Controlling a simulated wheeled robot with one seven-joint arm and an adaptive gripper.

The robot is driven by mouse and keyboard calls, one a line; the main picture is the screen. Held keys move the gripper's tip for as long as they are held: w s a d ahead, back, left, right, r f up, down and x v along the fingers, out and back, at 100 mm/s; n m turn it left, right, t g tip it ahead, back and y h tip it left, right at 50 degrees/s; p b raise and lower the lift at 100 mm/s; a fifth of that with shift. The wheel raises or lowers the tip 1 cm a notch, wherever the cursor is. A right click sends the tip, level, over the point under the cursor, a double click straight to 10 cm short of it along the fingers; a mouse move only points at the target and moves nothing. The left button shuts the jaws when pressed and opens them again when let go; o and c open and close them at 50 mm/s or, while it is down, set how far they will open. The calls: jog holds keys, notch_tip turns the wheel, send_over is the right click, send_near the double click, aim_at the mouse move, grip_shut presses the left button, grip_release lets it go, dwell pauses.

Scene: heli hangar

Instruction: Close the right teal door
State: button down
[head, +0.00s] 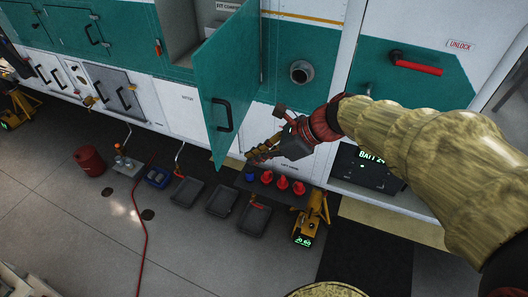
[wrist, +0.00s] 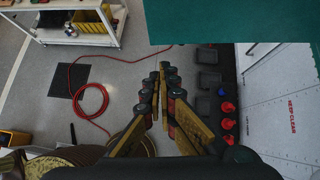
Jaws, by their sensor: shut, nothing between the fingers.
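The right teal door (head: 235,75) stands swung open from the white and teal helicopter side, with an open compartment (head: 185,30) showing to its left. A black bar handle (head: 222,115) is on the door's face. In the wrist view, part of the teal door (wrist: 215,22) fills the top right, and its handle is not seen there. My gripper (head: 250,158) is shut and empty, just right of the door's lower part in the head view. In the wrist view, the shut fingertips (wrist: 164,70) are below the door's edge. I cannot tell whether they touch it.
Black trays (head: 187,191), red cones (head: 282,183) and a yellow jack (head: 312,215) stand on the floor below. A red hose (head: 145,225) crosses the floor. A shut teal door (head: 85,30) is further left. A red handle (head: 415,67) is on the right panel. Left floor is mostly clear.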

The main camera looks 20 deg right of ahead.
aim_at(220, 165)
jog(key=w+a+f, duration=0.3)
jog(key=a, duration=0.3)
jog(key=shift+w+p, duration=0.2)
jog(key=shift+p, duration=0.1)
jog(key=shift+a+r, duration=0.1)
jog(key=shift+a, duration=0.05)
